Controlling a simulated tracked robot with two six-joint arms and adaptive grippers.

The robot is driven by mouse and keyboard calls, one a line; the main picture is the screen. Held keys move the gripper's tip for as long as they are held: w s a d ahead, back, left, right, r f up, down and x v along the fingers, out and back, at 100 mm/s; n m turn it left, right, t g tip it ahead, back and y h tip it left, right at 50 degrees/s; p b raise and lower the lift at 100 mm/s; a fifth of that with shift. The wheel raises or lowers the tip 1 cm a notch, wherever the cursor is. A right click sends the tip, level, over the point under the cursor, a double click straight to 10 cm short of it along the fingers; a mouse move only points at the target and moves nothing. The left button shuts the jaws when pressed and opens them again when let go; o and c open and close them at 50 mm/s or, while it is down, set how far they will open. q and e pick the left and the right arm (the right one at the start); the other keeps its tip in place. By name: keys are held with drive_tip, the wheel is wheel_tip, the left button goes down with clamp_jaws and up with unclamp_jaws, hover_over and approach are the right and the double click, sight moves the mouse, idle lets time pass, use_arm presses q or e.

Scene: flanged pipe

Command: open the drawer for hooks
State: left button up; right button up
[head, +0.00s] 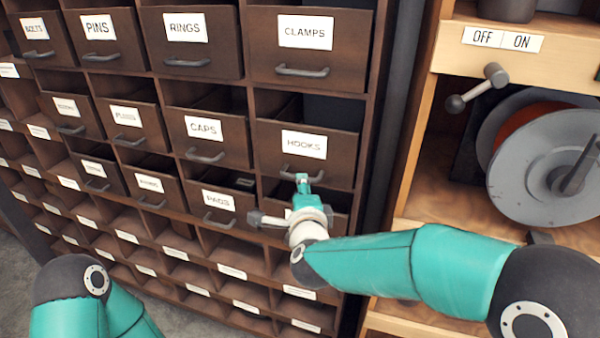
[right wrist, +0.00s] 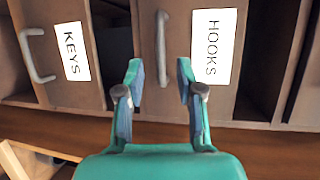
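The hooks drawer (head: 268,147) is a brown wooden drawer in the right column of the cabinet, below CLAMPS. It has a white HOOKS label (head: 304,145) and a grey bar handle (head: 300,176). A dark gap shows above its front; I cannot tell how far out it stands. My right gripper (head: 303,181) is at this handle in the head view. In the right wrist view the right gripper (right wrist: 160,76) is open, with the handle (right wrist: 161,48) lined up between its fingertips and nothing visibly gripped. My left gripper is out of view; only part of its arm shows bottom left.
A KEYS drawer (right wrist: 62,55) is directly below the hooks drawer. The CAPS drawer (head: 207,135) is to the left. A wooden shelf unit (head: 425,150) with a lever (head: 478,88) and a grey reel (head: 545,165) stands right.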

drive_tip(key=w, duration=0.2)
drive_tip(key=w+p, duration=0.1)
drive_tip(key=w, duration=0.1)
drive_tip(key=w+f, duration=0.1)
drive_tip(key=w, duration=0.1)
drive_tip(key=shift+a+f+p, duration=0.1)
drive_tip(key=shift+a+p, duration=0.15)
drive_tip(key=shift+p, duration=0.05)
clamp_jaws()
